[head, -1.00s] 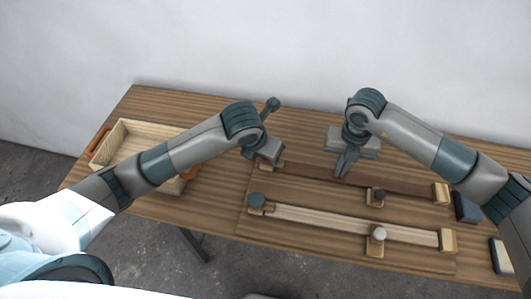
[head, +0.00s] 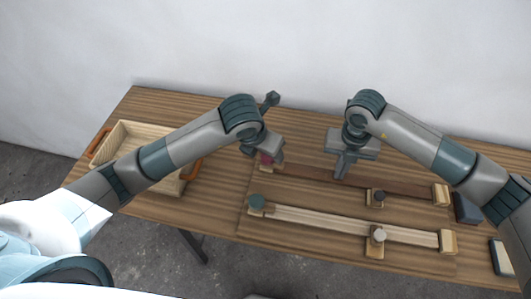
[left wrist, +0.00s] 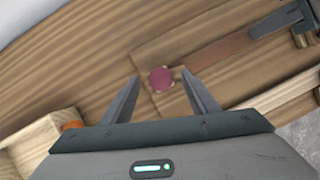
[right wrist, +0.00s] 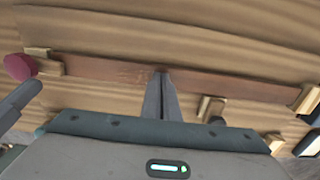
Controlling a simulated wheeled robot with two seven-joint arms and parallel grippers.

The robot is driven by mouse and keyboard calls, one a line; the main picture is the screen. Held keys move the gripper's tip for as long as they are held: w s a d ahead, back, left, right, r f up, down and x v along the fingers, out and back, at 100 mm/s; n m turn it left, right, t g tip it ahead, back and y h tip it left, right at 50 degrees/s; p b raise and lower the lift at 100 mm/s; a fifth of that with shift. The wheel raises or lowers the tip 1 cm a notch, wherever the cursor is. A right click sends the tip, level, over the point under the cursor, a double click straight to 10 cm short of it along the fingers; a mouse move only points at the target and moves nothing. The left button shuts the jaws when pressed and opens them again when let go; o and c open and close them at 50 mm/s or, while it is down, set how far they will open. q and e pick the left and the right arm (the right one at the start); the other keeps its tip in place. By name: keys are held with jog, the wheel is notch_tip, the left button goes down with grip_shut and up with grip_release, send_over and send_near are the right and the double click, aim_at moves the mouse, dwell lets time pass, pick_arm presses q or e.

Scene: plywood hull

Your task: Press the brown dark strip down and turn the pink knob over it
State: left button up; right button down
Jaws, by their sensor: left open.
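The brown dark strip (head: 400,186) lies along the board between wooden end blocks. The pink knob (head: 266,158) is at its left end, partly behind my left gripper in the head view. In the left wrist view the round top of the knob (left wrist: 161,79) shows between and just beyond the fingertips of my open left gripper (left wrist: 160,80); nothing is gripped. My right gripper (right wrist: 161,75) has its fingers together, with the tips at the middle of the strip (right wrist: 110,70). Whether they press on it cannot be told.
A second, pale strip (head: 330,220) with a green knob (head: 256,201) lies nearer the front. Two grey-topped knobs on blocks (head: 376,197) (head: 377,235) stand beside the strips. A wooden tray (head: 123,134) is at left; dark blocks (head: 466,208) are at right.

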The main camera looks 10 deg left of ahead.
aim_at(266, 159)
pick_arm(q)
jog(key=shift+r, duration=2.4)
pick_arm(e)
jog(key=shift+f, duration=0.1)
pick_arm(q)
jog(key=shift+r, duration=0.1)
pick_arm(e)
jog(key=shift+r, duration=0.25)
pick_arm(q)
jog(key=shift+r+p, duration=1.55)
jog(key=shift+p, duration=0.1)
pick_arm(e)
notch_tip(266, 159, up, 7)
jog(key=shift+f, duration=0.15)
pick_arm(q)
notch_tip(266, 159, up, 2)
jog(key=shift+r+p, duration=0.1)
jog(key=shift+p, duration=1)
pick_arm(e)
notch_tip(266, 159, up, 5)
